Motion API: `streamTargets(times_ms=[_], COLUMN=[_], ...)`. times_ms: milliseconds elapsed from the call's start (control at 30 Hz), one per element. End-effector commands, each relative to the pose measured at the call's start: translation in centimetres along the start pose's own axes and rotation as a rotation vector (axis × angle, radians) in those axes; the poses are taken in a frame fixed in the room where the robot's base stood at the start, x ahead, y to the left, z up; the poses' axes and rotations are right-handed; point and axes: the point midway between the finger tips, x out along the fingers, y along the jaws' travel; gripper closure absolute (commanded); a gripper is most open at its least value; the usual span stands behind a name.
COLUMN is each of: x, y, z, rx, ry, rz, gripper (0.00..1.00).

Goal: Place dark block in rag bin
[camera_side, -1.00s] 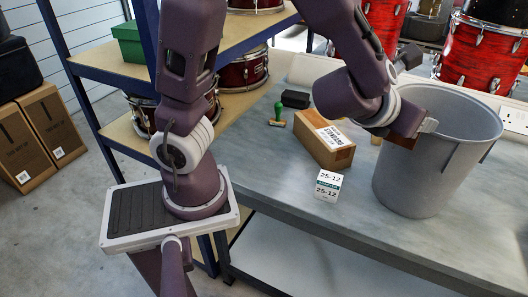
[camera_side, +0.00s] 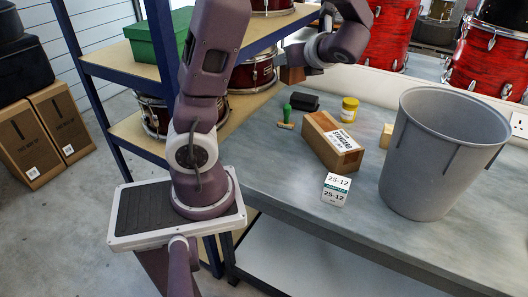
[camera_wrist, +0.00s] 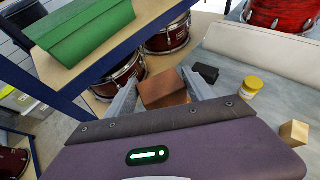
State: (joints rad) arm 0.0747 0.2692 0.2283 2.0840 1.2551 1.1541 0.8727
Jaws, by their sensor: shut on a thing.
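The dark block is a reddish-brown block (camera_side: 292,75), held by my gripper (camera_side: 305,70) above the back left of the bench. In the wrist view the block (camera_wrist: 163,89) sits between the two grey fingers of my gripper (camera_wrist: 160,84), which are shut on it. The rag bin is a tall grey bin (camera_side: 436,155) standing upright on the right of the bench. My gripper is well to the left of the bin and apart from it. The bin's floor is hidden, and the bin is out of the wrist view.
Shelving with drums and a green box (camera_side: 160,38) stands left.

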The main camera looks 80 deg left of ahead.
Motion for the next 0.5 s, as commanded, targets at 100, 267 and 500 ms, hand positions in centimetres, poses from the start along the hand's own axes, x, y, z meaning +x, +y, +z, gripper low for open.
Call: streamTargets(times_ms=[100,267,500], x=[1.6,2.9,4.6], y=[2.5,5.4,6.8], z=[0.8,1.5,-0.8], rx=[-0.056,-0.115,-0.136], ry=[-0.001,0.0,0.001], rz=[0.123,0.254,0.319], gripper=[0.8,0.8,0.81])
